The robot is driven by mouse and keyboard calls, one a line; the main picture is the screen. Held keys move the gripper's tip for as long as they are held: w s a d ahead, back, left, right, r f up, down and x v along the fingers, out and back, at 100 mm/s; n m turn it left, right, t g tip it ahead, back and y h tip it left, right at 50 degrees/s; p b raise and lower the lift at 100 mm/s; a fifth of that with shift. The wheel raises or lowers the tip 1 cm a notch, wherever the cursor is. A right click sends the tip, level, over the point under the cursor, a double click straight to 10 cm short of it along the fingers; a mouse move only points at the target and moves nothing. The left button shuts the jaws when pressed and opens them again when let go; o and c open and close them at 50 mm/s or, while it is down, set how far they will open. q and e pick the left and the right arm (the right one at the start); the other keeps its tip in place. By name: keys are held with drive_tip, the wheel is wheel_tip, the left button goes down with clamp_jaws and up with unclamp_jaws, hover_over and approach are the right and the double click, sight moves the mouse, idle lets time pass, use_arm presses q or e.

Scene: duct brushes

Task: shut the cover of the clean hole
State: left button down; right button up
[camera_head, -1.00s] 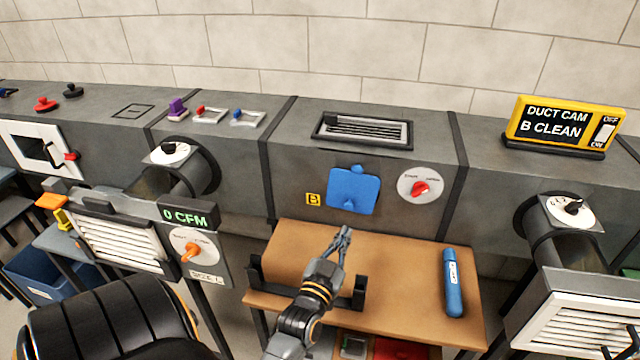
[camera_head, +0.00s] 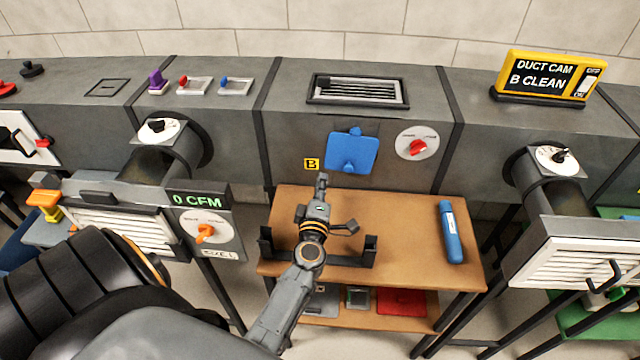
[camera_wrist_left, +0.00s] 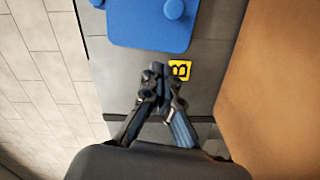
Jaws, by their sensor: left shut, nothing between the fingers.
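The blue cover (camera_head: 351,153) lies tilted against the duct's front face, next to a yellow B label (camera_head: 311,164). I cannot tell whether any of the hole shows behind it. The duct cam display (camera_head: 546,76) reads "B CLEAN". My left gripper (camera_head: 322,179) is shut and empty, just below and left of the cover, over the table's back edge. In the left wrist view the gripper (camera_wrist_left: 157,68) points at the duct face, beside the B label (camera_wrist_left: 180,70) and apart from the blue cover (camera_wrist_left: 150,22). My right gripper is not in view.
A wooden table (camera_head: 410,240) stands below the cover, with a black rack (camera_head: 371,250) and a blue cylinder (camera_head: 451,232) on it. A dial with a red knob (camera_head: 417,144) sits right of the cover. A vent grille (camera_head: 357,91) is on the duct top.

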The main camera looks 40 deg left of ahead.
sight(347, 169)
use_arm(q)
drive_tip(key=x, duration=0.4)
drive_tip(key=shift+f, duration=0.1)
drive_tip(key=shift+w+d+f+b, duration=0.5)
drive_tip(key=shift+w+d+b, duration=0.35)
drive_tip(key=shift+b, duration=0.2)
drive_tip(key=shift+w+d, duration=0.35)
drive_tip(key=shift+d, duration=0.15)
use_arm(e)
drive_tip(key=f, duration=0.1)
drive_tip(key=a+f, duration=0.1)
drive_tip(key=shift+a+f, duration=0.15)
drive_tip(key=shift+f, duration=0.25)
use_arm(q)
drive_tip(key=shift+w+d, duration=0.1)
drive_tip(key=shift+w+d+f+b, duration=0.15)
drive_tip(key=shift+w+d+b, duration=0.3)
drive_tip(key=shift+d, duration=0.4)
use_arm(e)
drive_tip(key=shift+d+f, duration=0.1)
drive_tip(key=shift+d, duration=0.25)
use_arm(q)
drive_tip(key=shift+w, duration=0.1)
